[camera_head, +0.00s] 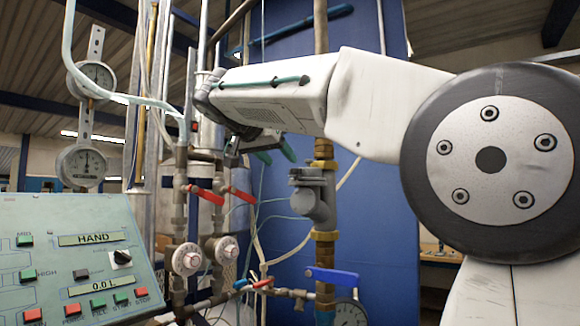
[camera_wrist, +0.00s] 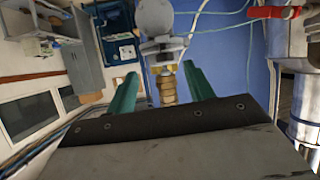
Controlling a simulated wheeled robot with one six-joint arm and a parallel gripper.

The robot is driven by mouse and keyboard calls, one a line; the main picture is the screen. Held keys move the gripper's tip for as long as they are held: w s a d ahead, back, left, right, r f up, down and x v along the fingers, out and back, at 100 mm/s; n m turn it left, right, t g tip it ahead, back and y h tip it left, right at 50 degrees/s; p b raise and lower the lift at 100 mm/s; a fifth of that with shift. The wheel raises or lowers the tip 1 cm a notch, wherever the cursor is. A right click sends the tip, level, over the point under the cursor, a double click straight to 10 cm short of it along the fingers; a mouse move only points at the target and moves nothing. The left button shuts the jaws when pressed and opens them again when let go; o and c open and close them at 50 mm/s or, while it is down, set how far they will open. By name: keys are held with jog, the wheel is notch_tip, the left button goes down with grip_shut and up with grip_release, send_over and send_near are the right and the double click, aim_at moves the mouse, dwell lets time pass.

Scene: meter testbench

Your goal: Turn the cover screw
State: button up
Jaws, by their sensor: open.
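A grey water meter (camera_head: 314,196) with a round cover sits on a vertical brass pipe in the head view. It also shows at the top of the wrist view (camera_wrist: 155,20), cut off by the upper edge. I cannot make out the cover screw itself in either view. My gripper (camera_head: 275,152) has green fingers and is above and left of the meter in the head view. In the wrist view my gripper (camera_wrist: 160,70) is open, with nothing held. A brass fitting (camera_wrist: 168,88) shows beyond the gap between the fingers, below the meter.
Red-handled valves (camera_head: 206,195) and white-dialled fittings (camera_head: 187,259) stand left of the meter. A blue-handled valve (camera_head: 332,276) and a gauge (camera_head: 350,313) are below it. A control panel (camera_head: 75,262) fills the lower left. Thin hoses cross near the pipe. A blue panel (camera_head: 375,200) is behind.

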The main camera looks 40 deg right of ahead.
aim_at(296, 174)
jog(key=w+d+f, duration=0.1)
jog(key=w+d, duration=0.2)
jog(key=d, duration=0.3)
jog(key=shift+w+d+f+m+h, duration=0.25)
jog(key=shift+d+m+h, duration=0.05)
jog(key=shift+m+h, duration=0.1)
jog(key=c, duration=1)
